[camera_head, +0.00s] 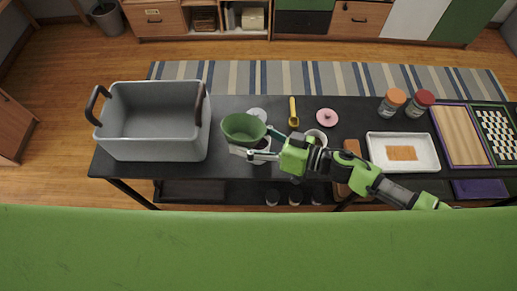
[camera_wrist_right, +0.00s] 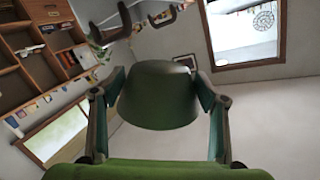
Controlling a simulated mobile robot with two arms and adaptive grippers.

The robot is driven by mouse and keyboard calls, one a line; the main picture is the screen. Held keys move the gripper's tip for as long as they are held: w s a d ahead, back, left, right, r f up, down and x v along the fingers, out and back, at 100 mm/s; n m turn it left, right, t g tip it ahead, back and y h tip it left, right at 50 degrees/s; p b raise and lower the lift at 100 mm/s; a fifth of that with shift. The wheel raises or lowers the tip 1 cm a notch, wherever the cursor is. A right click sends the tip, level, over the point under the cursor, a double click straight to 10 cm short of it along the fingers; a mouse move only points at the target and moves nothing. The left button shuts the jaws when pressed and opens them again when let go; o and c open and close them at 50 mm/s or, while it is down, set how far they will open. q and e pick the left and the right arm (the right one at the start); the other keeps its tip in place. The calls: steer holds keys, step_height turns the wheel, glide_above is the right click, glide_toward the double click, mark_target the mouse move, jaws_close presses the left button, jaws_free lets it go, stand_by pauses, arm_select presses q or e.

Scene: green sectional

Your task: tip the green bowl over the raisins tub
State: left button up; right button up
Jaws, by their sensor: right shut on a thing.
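The green bowl (camera_head: 243,127) is at the left end of my right arm, above the black table, with its open side showing in the head view. My right gripper (camera_head: 268,143) is shut on it, at its right side. In the right wrist view the bowl (camera_wrist_right: 160,95) sits between the two fingers of the gripper (camera_wrist_right: 160,100), and I see its outer side. A white round tub (camera_head: 263,145) shows partly below and right of the bowl, mostly hidden by the gripper. Another white tub (camera_head: 317,136) stands beside my arm. I cannot read which holds raisins. My left gripper is out of view.
A grey bin (camera_head: 155,148) with dark handles stands left of the bowl. A yellow scoop (camera_head: 293,112), a pink lid (camera_head: 327,116) and a pale lid (camera_head: 257,114) lie behind. A white tray (camera_head: 375,153), two jars (camera_head: 392,102) and a checkered board (camera_head: 497,130) are to the right.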

stand_by(0.3)
steer(key=n+t, duration=0.1)
steer(key=n, duration=0.2)
steer(key=shift+n+h, duration=0.3)
steer(key=shift+n, duration=0.1)
steer(key=shift+r, duration=0.1)
steer(key=shift+r, duration=1.95)
